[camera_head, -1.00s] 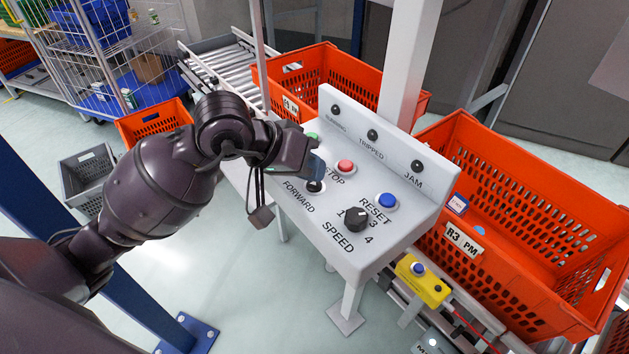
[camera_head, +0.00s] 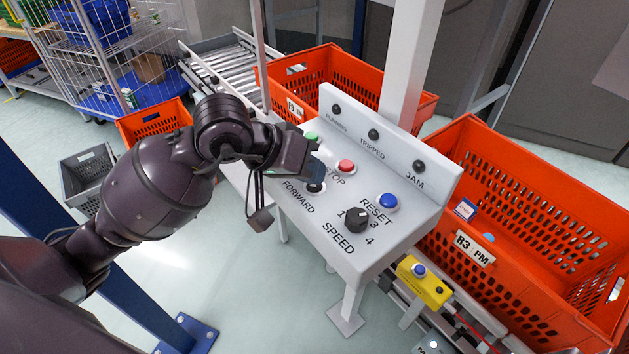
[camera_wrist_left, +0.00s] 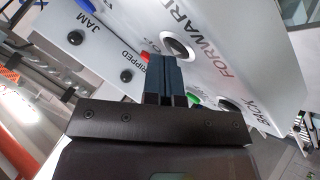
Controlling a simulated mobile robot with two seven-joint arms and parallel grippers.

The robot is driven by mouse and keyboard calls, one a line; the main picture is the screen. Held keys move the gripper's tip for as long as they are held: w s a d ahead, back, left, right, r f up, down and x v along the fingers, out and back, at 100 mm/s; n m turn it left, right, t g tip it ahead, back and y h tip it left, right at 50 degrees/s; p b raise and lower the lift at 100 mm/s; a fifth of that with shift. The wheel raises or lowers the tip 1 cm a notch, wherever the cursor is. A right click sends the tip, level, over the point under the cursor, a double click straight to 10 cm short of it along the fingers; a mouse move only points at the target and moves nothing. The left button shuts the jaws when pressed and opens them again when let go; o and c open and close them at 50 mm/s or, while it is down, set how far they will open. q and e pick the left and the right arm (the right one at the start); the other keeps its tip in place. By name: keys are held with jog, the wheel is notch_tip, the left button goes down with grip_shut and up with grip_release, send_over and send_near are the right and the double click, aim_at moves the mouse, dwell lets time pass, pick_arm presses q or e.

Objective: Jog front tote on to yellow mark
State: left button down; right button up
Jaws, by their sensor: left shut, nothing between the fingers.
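The large orange tote labelled R3 PM (camera_head: 555,220) stands on the conveyor to the right of the control panel (camera_head: 330,245). A second orange tote (camera_head: 345,75) stands behind the panel. My left gripper (camera_head: 317,168) is shut and empty, its fingertips over the black FORWARD button (camera_head: 315,187). In the left wrist view the shut fingers (camera_wrist_left: 166,78) point at the panel beside the FORWARD button (camera_wrist_left: 178,45); I cannot tell whether they touch it. I cannot make out a yellow mark on the conveyor. My right gripper is not in view.
Close to the fingers are a green button (camera_head: 311,137) and the red STOP button (camera_head: 346,166). The blue RESET button (camera_head: 388,202) and black SPEED knob (camera_head: 356,219) lie to the right. A yellow button box (camera_head: 424,284) sits by the conveyor. A white post (camera_head: 408,65) rises behind the panel.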

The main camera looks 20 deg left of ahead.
pick_arm(q)
jog(key=shift+r, duration=0.15)
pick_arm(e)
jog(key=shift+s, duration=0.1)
pick_arm(q)
jog(key=shift+r+p, duration=0.3)
jog(key=shift+r, duration=0.45)
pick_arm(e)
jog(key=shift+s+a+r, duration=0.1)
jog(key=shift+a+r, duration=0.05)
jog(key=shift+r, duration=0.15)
pick_arm(q)
jog(key=shift+r, duration=0.1)
notch_tip(320, 180, up, 2)
jog(key=shift+p, duration=0.4)
jog(key=shift+r+p, duration=0.5)
jog(key=shift+r, duration=0.9)
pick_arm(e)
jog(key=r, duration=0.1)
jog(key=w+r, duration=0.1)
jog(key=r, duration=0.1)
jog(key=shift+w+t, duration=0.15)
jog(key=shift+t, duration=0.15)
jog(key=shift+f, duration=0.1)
